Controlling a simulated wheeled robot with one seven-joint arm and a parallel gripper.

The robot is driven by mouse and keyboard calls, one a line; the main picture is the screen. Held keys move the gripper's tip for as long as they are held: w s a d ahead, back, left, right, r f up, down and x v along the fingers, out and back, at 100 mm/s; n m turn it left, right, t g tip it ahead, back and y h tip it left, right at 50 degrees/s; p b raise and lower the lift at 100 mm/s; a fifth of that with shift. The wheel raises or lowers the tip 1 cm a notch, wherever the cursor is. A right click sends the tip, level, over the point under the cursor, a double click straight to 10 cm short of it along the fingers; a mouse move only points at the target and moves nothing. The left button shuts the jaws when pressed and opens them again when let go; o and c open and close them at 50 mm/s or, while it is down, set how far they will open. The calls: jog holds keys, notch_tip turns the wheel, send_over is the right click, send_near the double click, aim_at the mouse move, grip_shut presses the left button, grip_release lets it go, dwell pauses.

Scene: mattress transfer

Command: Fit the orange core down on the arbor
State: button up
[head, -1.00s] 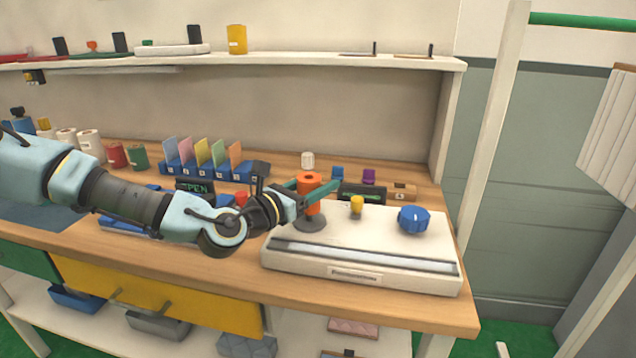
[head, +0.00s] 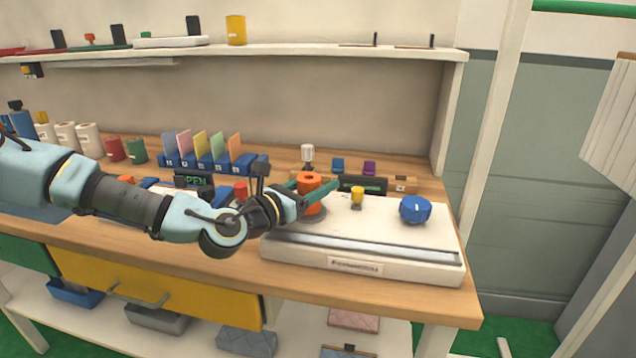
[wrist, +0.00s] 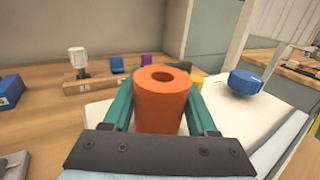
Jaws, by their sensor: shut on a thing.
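The orange core (head: 309,197) is an upright cylinder with a hole in its top. My gripper (head: 316,187) is shut on it, one green finger on each side. In the wrist view the core (wrist: 158,108) stands upright between the fingers (wrist: 162,100). The arbor's post is hidden, and no tip shows out of the core's hole. I cannot tell whether the core rests on the base.
The white machine (head: 390,240) carries a small yellow knob (head: 357,196) and a blue knob (head: 415,209) right of the core. Behind stands a white-topped knob (head: 307,153) on a wooden block. A card rack (head: 215,163) stands left on the bench.

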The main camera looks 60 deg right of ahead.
aim_at(301, 193)
jog(key=shift+f, duration=0.15)
jog(key=o, duration=1.4)
jog(key=shift+o, duration=0.2)
jog(key=shift+a, duration=0.1)
jog(key=b+v, duration=0.2)
jog(key=v, duration=0.7)
jog(key=shift+a+f+b, duration=0.1)
jog(key=shift+a+b, duration=0.05)
jog(key=shift+b, duration=0.15)
jog(key=shift+w+a, duration=0.1)
jog(key=shift+a, duration=0.55)
jog(key=shift+a, duration=0.1)
